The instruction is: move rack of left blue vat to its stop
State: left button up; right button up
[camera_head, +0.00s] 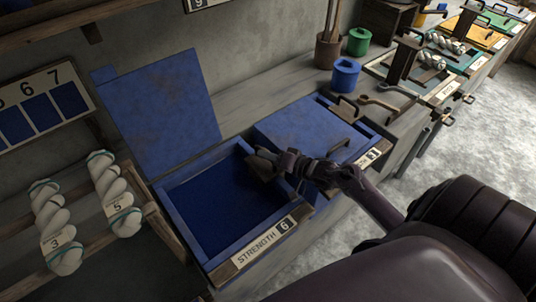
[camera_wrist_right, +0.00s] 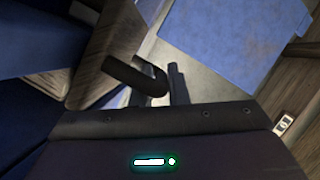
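The left blue vat (camera_head: 250,243) stands open, with its blue lid (camera_head: 160,115) raised against the wall and a "STRENGTH 6" label on its front. Its inside is dark blue. My right gripper (camera_head: 266,164) is at the vat's right edge, by the gap to the neighbouring vat. In the right wrist view, a dark curved bar like a handle (camera_wrist_right: 135,77) lies at the fingers (camera_wrist_right: 168,84). Whether they grip it cannot be told. I cannot clearly make out a rack in the vat. My left gripper is out of view.
A second blue vat with a closed lid (camera_head: 310,133) stands directly to the right. A wooden frame (camera_head: 90,203) at left carries twisted white skeins tagged 3 and 5. Blue (camera_head: 345,75) and green (camera_head: 358,41) pots stand behind. More vats line the bench farther right.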

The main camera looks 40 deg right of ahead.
jog(key=o, duration=0.4)
jog(key=shift+s+a+f, duration=0.1)
jog(key=shift+f, duration=0.35)
jog(key=shift+c, duration=0.2)
jog(key=shift+r, duration=0.15)
jog(key=v, duration=0.7)
jog(key=shift+s+d, duration=0.25)
jog(key=shift+s, duration=0.1)
